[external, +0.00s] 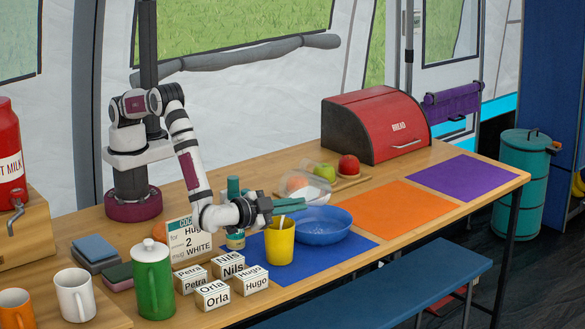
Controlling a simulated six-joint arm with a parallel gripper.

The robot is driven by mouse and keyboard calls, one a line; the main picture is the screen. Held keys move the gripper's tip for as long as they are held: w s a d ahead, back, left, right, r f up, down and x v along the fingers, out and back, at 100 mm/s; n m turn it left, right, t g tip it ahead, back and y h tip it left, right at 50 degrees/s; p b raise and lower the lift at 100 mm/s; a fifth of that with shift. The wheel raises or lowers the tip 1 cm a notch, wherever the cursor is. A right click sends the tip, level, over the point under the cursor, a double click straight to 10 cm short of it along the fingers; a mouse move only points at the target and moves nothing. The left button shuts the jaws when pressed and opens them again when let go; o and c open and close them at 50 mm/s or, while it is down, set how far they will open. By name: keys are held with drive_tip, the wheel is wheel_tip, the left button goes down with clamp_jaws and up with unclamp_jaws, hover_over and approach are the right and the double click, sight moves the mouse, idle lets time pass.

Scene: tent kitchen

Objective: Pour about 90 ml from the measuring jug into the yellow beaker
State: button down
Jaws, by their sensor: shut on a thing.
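The yellow beaker (279,246) stands upright on the blue mat, in front of the blue bowl. My gripper (282,205) is just above and behind the beaker, shut on the clear measuring jug (318,174). The jug is see-through and appears tilted, above the bowl's back rim and near the cutting board. Its liquid level cannot be read. A small pale streak shows at the beaker's mouth; I cannot tell whether it is liquid or something else. The inside of the beaker is mostly hidden.
The blue bowl (318,228) sits close behind the beaker. White name boxes (212,294), a green pot (153,285) and a recipe card (184,241) stand to the left. A red bread bin (370,125) and fruit (348,165) are behind. Orange (385,208) and purple mats (465,175) lie clear.

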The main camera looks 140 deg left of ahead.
sight(321, 204)
drive_tip(key=shift+y, duration=0.4)
idle(0.4)
drive_tip(key=h, duration=0.2)
drive_tip(key=shift+a+r+h, duration=0.1)
drive_tip(key=shift+r+h, duration=0.05)
drive_tip(key=shift+h, duration=0.15)
drive_tip(key=shift+a+f+n+h, duration=0.15)
drive_tip(key=shift+n+h, duration=0.1)
drive_tip(key=shift+h, duration=0.5)
drive_tip(key=shift+a+f+n+h, duration=0.15)
drive_tip(key=shift+n+h, duration=0.1)
drive_tip(key=shift+h, duration=0.5)
idle(0.4)
drive_tip(key=a+h, duration=0.1)
drive_tip(key=h, duration=0.1)
drive_tip(key=a+h, duration=0.1)
drive_tip(key=a, duration=0.1)
drive_tip(key=a+n+h, duration=0.1)
drive_tip(key=a+h, duration=0.1)
drive_tip(key=shift+s+a+f+h+p, duration=0.1)
drive_tip(key=shift+s+h+p, duration=0.2)
drive_tip(key=shift+s+p, duration=0.05)
drive_tip(key=shift+s+a+h, duration=0.1)
drive_tip(key=shift+a+h, duration=0.75)
drive_tip(key=shift+h, duration=0.15)
drive_tip(key=shift+t, duration=0.3)
idle(1.4)
